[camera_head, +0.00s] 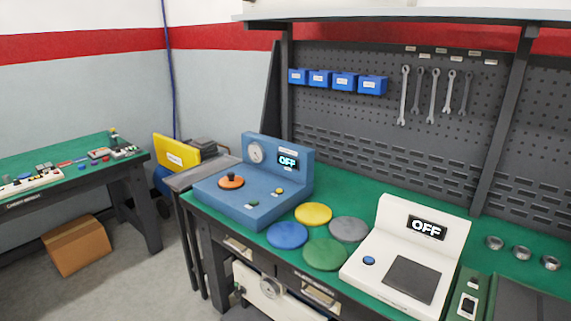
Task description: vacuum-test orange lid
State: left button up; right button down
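The orange lid (237,184), a small orange disc with a dark knob-like part over it, sits on top of the blue tester (228,204) at the left of the green bench. The tester has a round gauge (256,152) and a display (287,160) reading OFF. A green button (252,203) and a yellow button (279,191) are on its top face. I cannot tell whether the dark part belongs to the lid or presses on it. Neither of my grippers is in view.
Yellow (313,213), grey (349,228), blue (287,235) and green (324,254) discs lie right of the tester. A white device (385,246) reading OFF has a blue button (369,260) and dark pad (411,279). Several metal rings (521,253) lie at right.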

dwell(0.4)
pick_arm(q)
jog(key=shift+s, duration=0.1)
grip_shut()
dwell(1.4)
